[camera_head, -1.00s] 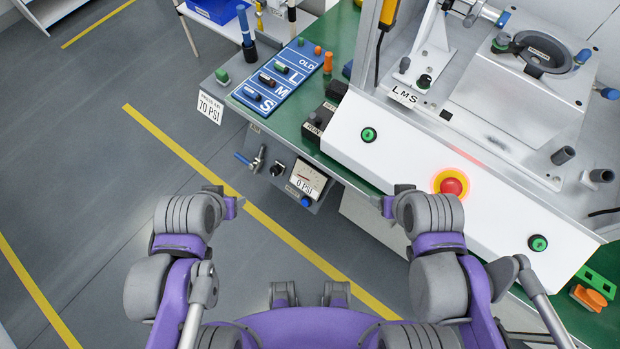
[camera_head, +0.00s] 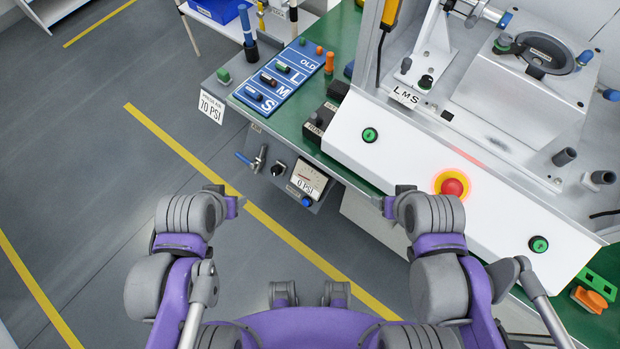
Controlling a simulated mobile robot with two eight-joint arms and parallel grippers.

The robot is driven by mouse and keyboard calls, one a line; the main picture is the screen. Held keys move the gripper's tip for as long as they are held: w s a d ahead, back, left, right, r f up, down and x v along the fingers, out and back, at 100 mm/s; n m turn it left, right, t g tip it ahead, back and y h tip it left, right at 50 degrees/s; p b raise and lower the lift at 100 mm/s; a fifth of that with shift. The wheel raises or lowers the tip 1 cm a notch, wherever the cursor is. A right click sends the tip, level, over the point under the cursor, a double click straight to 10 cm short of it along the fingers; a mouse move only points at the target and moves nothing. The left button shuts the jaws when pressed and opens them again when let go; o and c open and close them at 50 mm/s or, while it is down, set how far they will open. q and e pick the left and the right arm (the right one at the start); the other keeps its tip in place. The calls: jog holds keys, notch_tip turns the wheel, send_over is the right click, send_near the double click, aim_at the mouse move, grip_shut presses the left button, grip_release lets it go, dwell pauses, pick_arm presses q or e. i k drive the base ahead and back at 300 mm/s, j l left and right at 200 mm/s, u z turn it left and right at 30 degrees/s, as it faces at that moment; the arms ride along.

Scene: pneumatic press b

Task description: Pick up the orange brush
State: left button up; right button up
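An orange object that looks like the brush (camera_head: 589,299) lies at the far lower right of the head view, on the green surface beside a green block with holes. It is small, and its bristles cannot be made out. My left gripper (camera_head: 238,205) is over the floor at centre left, far from it. My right gripper (camera_head: 379,204) is in front of the press's white panel, well to the left of the orange object. Both grippers are mostly hidden behind my own wrists, so their fingers cannot be judged. I see nothing held in either.
The white press panel (camera_head: 400,150) with green buttons and a red emergency button (camera_head: 453,187) stands between my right gripper and the orange object. A blue L-M-S board (camera_head: 283,78) lies on the green bench, with an orange cylinder (camera_head: 329,62) beside it. Floor at left is clear.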

aim_at(590, 300)
jog(key=z, duration=2.95)
jog(key=u, duration=0.45)
jog(key=i+l+u, duration=0.1)
jog(key=u, duration=0.3)
jog(key=l+u, duration=0.1)
jog(key=u, duration=0.35)
jog(key=l+u, duration=0.15)
jog(key=u, duration=0.25)
jog(key=l+u, duration=0.8)
jog(key=l, duration=0.15)
jog(key=k+l+u, duration=0.1)
jog(key=l, duration=0.25)
jog(key=k+l, duration=0.1)
jog(key=l, duration=0.25)
jog(key=k+l+u, duration=0.15)
jog(key=l, duration=0.2)
jog(key=i, duration=0.05)
